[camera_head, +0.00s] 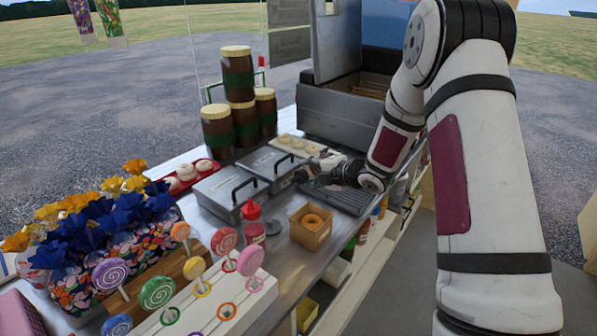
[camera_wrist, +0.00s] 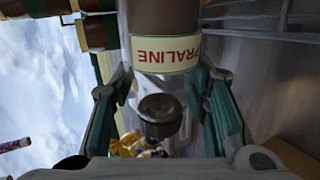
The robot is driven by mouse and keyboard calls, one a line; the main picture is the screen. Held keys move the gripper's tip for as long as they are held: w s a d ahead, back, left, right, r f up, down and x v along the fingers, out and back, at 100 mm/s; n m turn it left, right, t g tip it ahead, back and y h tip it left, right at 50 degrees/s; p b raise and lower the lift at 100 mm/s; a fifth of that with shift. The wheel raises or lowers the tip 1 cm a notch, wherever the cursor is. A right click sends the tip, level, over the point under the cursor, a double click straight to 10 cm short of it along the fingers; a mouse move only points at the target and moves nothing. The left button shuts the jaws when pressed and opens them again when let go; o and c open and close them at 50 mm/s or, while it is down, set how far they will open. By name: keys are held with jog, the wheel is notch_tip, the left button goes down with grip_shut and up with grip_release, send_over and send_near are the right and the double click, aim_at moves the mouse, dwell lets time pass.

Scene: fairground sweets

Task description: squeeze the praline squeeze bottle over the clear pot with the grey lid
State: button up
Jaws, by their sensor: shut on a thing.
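My gripper (camera_head: 318,170) is over the counter near the grey pans. In the wrist view, its fingers (camera_wrist: 165,105) stand either side of the brown praline squeeze bottle (camera_wrist: 165,18), shut on it. Its cream label (camera_wrist: 165,54) reads PRALINE upside down in that view. The bottle seems tilted, and its far end runs out of frame. A dark grey round piece (camera_wrist: 160,112) shows between the fingers; I cannot tell whether it is the pot's lid or part of the bottle. A flat grey disc (camera_head: 273,228) shows on the counter in the head view; the clear pot is not clearly visible.
A red-capped bottle (camera_head: 253,225) and an open box (camera_head: 311,227) stand on the near counter. Stacked brown jars (camera_head: 237,75) stand behind the lidded pans (camera_head: 230,190). A grey machine (camera_head: 342,110) is at the back.

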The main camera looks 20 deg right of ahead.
aim_at(302, 168)
jog(key=n+b, duration=0.1)
jog(key=a+r+n+t+h+b, duration=0.1)
jog(key=b, duration=0.1)
jog(key=shift+r+n+h, duration=0.2)
jog(key=shift+n+h, duration=0.1)
jog(key=shift+n, duration=0.1)
jog(key=r+n+t+h+b, duration=0.1)
jog(key=n, duration=0.1)
jog(key=s+a+r+n+t+h+b, duration=0.1)
jog(key=b, duration=0.1)
jog(key=shift+a+n, duration=0.2)
jog(key=shift+n, duration=0.2)
jog(key=shift+d+f+b, duration=0.1)
jog(key=shift+f+b, duration=0.85)
jog(key=shift+b, duration=0.15)
jog(key=shift+f+b, duration=0.45)
jog(key=shift+b, duration=0.1)
jog(key=shift+o, duration=0.5)
grip_shut()
jog(key=shift+c, duration=0.6)
grip_release()
